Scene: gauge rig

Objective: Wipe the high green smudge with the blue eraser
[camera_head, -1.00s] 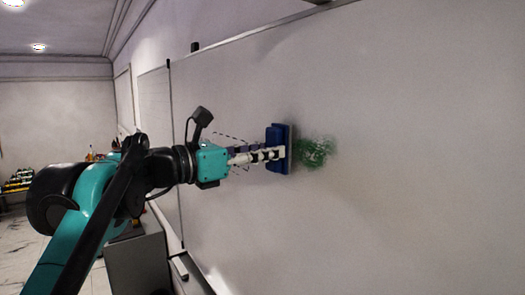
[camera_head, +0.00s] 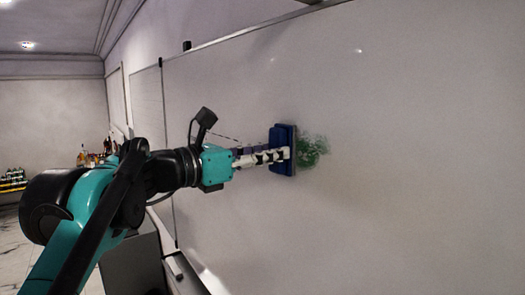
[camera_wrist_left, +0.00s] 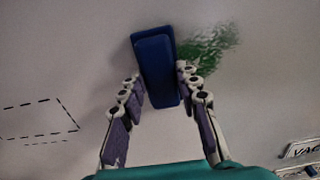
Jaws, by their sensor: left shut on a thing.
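The blue eraser (camera_head: 282,149) is held upright against or very close to the whiteboard (camera_head: 420,170); I cannot tell for sure whether it touches. The green smudge (camera_head: 312,151) shows just right of the eraser, patchy, with part of it possibly hidden behind the eraser. My left gripper (camera_head: 276,156) is shut on the eraser from the left. In the left wrist view the eraser (camera_wrist_left: 156,68) sits between the two fingers, and the smudge (camera_wrist_left: 208,50) lies to its upper right. My right gripper is not in view.
A grey cabinet (camera_head: 132,265) stands below the arm at the lower left. Bottles (camera_head: 84,157) stand in the far left background. The board's surface to the right of the smudge is clear. A dashed outline (camera_wrist_left: 38,118) shows on the board in the left wrist view.

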